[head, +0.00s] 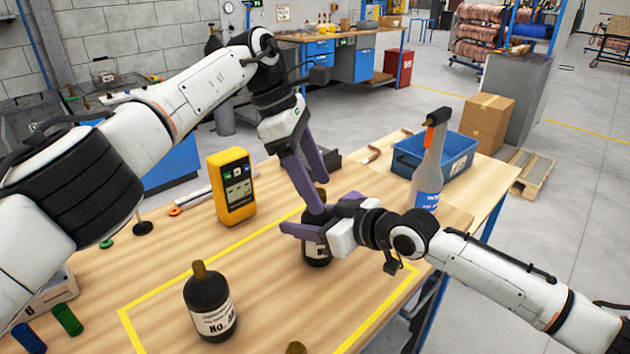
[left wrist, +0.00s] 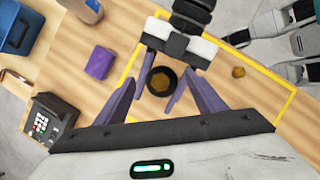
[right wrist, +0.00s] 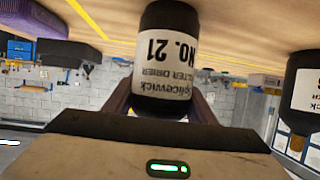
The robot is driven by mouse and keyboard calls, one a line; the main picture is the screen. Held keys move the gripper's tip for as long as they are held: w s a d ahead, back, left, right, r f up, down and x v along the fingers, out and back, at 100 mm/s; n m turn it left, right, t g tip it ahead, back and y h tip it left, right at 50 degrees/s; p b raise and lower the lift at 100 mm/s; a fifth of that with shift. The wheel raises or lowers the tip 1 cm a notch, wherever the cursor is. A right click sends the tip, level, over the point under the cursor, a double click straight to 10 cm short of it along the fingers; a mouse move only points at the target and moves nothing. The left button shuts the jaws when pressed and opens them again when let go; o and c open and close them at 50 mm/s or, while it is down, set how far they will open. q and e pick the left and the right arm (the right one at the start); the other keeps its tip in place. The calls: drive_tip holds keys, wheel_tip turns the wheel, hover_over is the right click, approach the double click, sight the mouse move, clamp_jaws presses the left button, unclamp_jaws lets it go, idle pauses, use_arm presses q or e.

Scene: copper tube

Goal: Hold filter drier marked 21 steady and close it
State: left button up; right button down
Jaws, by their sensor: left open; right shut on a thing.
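The filter drier marked 21 (right wrist: 165,62) is a dark bottle with a white label. It stands inside the yellow outline on the bench, partly hidden by my grippers in the head view (head: 316,253). My right gripper (head: 314,218) is shut around its body from the side. My left gripper (left wrist: 162,98) is open above the drier, with a finger on either side and apart from it. The left wrist view looks down on a gold-brown hexagonal shape in the drier's top; I cannot tell if it is a cap or the opening. A small brass piece (left wrist: 238,72) lies nearer my body.
A second dark drier (head: 210,305) with a brass top stands at front left. A yellow meter (head: 232,187), a grey bottle (head: 428,170) and a blue bin (head: 408,162) stand around the outline. A purple block (left wrist: 99,62) and a black keypad device (left wrist: 50,117) are also on the bench.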

use_arm(q)
drive_tip(key=shift+r, duration=0.1)
drive_tip(key=shift+a+r, duration=0.2)
drive_tip(key=shift+r, duration=0.15)
use_arm(e)
drive_tip(key=shift+f, duration=0.1)
use_arm(q)
drive_tip(key=shift+v, duration=1)
drive_tip(key=w+a, duration=0.1)
drive_tip(key=a, duration=1.1)
drive_tip(key=shift+w, duration=0.3)
use_arm(e)
drive_tip(key=c, duration=0.7)
unclamp_jaws()
use_arm(q)
drive_tip(key=shift+d, duration=0.1)
drive_tip(key=shift+f, duration=0.1)
use_arm(e)
drive_tip(key=v, duration=1)
